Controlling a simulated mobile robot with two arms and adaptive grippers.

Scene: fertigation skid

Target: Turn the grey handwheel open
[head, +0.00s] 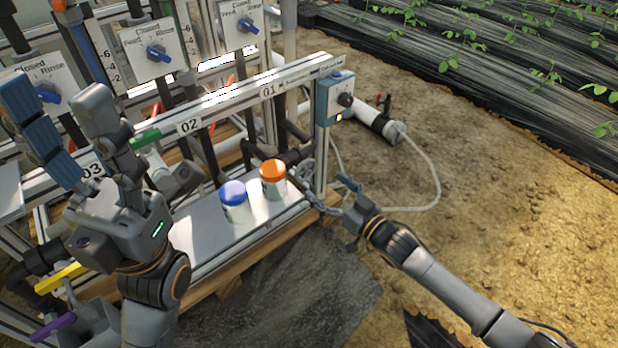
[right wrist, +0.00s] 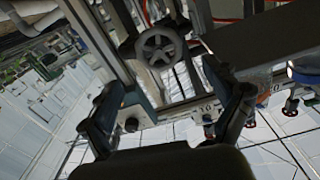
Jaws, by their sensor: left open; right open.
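The grey handwheel (right wrist: 158,46) shows in the right wrist view as a round, spoked wheel at upper centre. It lies ahead of my right gripper (right wrist: 172,105), whose two fingers are spread and apart from the wheel. I cannot make out the handwheel in the head view. There my right gripper (head: 338,198) is open and empty at the right end of the skid, near the frame's corner post. My left gripper (head: 58,98) is open and empty, raised at the left in front of the skid's panels, with its fingers pointing up.
A blue-lidded jar (head: 234,201) and an orange-lidded jar (head: 273,180) stand on the skid's shelf (head: 205,228). A teal control box (head: 335,97) is on the corner post. A white pipe (head: 377,122) and hose (head: 436,170) lie on the soil at right.

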